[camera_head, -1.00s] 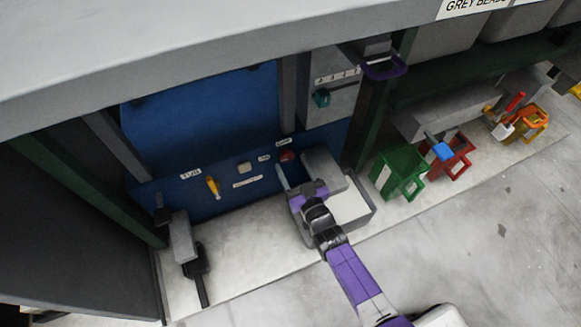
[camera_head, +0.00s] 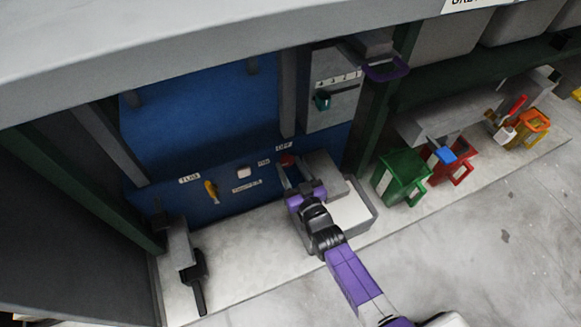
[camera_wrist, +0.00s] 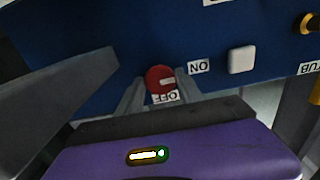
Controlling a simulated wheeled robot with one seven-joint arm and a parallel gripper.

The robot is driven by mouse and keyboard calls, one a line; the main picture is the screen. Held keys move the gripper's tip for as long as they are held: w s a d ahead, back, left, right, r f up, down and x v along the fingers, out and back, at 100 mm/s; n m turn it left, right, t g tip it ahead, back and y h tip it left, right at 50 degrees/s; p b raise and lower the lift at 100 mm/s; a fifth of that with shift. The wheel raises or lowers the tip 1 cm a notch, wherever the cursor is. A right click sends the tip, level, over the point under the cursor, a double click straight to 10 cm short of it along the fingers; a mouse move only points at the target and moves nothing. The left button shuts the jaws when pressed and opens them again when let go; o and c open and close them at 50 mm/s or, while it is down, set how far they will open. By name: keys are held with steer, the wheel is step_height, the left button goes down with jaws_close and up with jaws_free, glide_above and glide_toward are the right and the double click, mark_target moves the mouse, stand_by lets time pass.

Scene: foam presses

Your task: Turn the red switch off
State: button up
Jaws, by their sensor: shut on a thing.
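The red switch (camera_head: 287,160) is a round knob on the blue panel (camera_head: 140,200), between the ON and OFF labels. In the wrist view the red switch (camera_wrist: 155,77) shows a pale bar pointing right, roughly towards the ON label (camera_wrist: 199,67). The OFF label (camera_wrist: 165,97) is just below the knob there. My gripper (camera_head: 288,176) reaches up to the panel. In the wrist view my gripper (camera_wrist: 158,90) has one finger on each side of the knob and is shut on it. The finger contact is partly hidden.
A white square button (camera_head: 243,172) and a yellow handle (camera_head: 211,191) are left of the switch. A grey block (camera_head: 323,174) stands close right of my gripper. A grey box with a teal lever (camera_head: 322,100) is above right. Green (camera_head: 402,177) and red bins stand further right.

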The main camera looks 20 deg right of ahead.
steer(key=m+p, duration=0.1)
steer(key=m, duration=0.2)
steer(key=shift+a+m, duration=0.15)
steer(key=shift+m, duration=0.25)
steer(key=m+p, duration=0.1)
steer(key=m, duration=0.4)
steer(key=m+p, duration=0.1)
steer(key=m, duration=0.4)
steer(key=shift+s+m, duration=0.1)
steer(key=shift+m, duration=2)
steer(key=o, duration=1.3)
